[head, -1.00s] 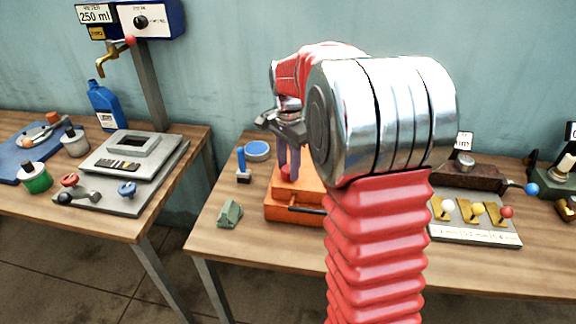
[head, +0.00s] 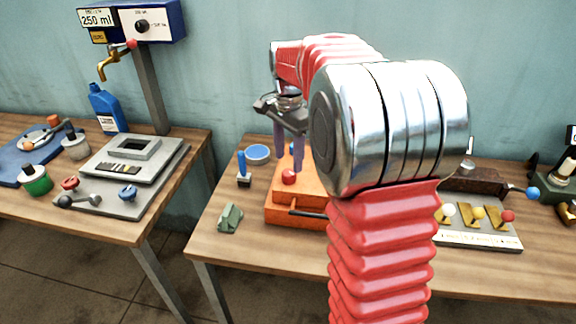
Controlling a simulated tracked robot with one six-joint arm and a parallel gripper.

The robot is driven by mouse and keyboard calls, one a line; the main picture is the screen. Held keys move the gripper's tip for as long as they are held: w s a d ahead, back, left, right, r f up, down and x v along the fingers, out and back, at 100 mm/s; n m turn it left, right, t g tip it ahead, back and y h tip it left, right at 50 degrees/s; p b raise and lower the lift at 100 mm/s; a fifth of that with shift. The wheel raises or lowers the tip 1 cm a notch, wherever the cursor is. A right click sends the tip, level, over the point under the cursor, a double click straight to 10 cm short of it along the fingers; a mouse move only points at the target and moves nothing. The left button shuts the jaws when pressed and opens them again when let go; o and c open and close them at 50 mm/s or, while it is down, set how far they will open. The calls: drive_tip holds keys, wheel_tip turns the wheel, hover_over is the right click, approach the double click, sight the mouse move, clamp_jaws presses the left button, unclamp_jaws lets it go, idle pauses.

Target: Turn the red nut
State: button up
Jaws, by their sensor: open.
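A small rounded red nut (head: 289,177) sits on top of the orange box (head: 312,190) on the right-hand table. My gripper (head: 288,160) points down above it with its two purple-grey fingers apart. The fingertips are just above the red nut, and nothing shows between them. Whether they touch it cannot be told. Another red piece, knob-like (head: 70,184), lies on the grey plate on the left table. My arm hides the right side of the orange box.
A blue-handled tool (head: 243,170), a round blue-topped dish (head: 258,153) and a green block (head: 230,217) stand left of the orange box. A plate with yellow levers (head: 472,215) is at right. A gap separates the tables.

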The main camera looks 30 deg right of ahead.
wheel_tip(320, 180, up, 9)
idle(0.3)
idle(0.5)
drive_tip(key=n+t, duration=0.1)
drive_tip(key=n, duration=0.6)
approach(288, 171)
drive_tip(key=s+a, duration=0.2)
drive_tip(key=s+a+f+n+t, duration=0.1)
drive_tip(key=s+a+n, duration=0.3)
drive_tip(key=s, duration=0.7)
drive_tip(key=s+a+f+n+t, duration=0.1)
drive_tip(key=s+a+n+t, duration=0.2)
drive_tip(key=s+a, duration=0.6)
drive_tip(key=shift+s+n+t, duration=0.3)
drive_tip(key=shift+s+n, duration=0.55)
drive_tip(key=shift+n, duration=0.05)
drive_tip(key=shift+a, duration=0.1)
drive_tip(key=shift+c, duration=0.5)
